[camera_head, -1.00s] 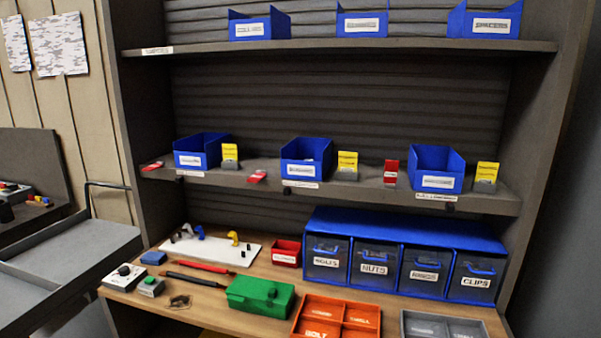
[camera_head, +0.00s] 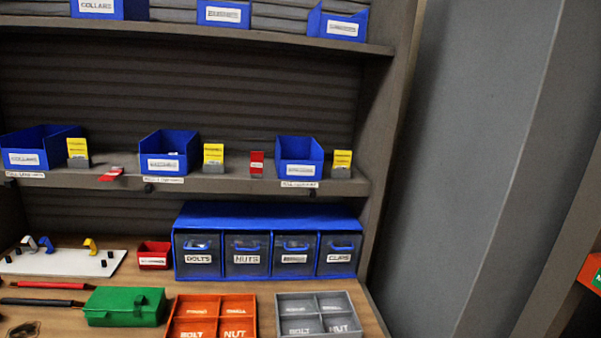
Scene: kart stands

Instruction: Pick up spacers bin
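Blue open bins with white labels stand on two shelves. On the top shelf are a bin labelled COLLARS (camera_head: 110,8), a middle bin (camera_head: 223,13) and a right bin (camera_head: 338,22). The right bin's label is blurred now; in the earlier frame it seems to read SPACERS. My gripper is not in view.
A blue drawer unit (camera_head: 268,218), green case (camera_head: 125,306), orange tray (camera_head: 212,318) and grey tray (camera_head: 319,313) occupy the bench. A grey wall (camera_head: 470,150) is at right.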

